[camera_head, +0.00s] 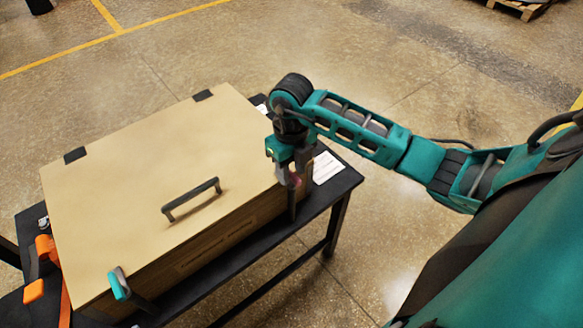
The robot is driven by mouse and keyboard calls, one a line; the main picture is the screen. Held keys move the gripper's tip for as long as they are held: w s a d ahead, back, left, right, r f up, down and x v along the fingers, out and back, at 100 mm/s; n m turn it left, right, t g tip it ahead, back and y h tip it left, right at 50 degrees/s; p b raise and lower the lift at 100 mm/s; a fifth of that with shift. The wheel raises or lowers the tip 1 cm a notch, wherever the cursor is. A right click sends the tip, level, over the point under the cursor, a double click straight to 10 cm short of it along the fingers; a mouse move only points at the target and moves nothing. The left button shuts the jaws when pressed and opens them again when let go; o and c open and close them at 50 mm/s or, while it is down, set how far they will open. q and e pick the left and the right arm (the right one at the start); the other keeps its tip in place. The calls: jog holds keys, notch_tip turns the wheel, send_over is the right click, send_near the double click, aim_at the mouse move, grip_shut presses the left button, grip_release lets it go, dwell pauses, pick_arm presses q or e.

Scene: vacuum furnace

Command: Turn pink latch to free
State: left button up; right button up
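A tan box (150,160) with a flat lid and a dark handle (191,200) sits on a black table. The pink latch (295,181) is at the box's right front corner. Only a small pink patch of it shows, between the fingers of my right gripper (292,177). The gripper points down at the latch from above; the fingers hide most of it. I cannot tell whether they are closed on it or just around it. A teal latch (119,283) stands at the box's left front corner. My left gripper is not in view.
The black table (345,182) has a narrow bare strip right of the box, with a white paper (325,167) on it. Orange items (47,248) are at the table's left end. The floor around is open, with yellow lines; a pallet is far at top right.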

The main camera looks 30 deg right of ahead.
jog(key=shift+f, duration=0.1)
jog(key=c, duration=0.7)
grip_shut()
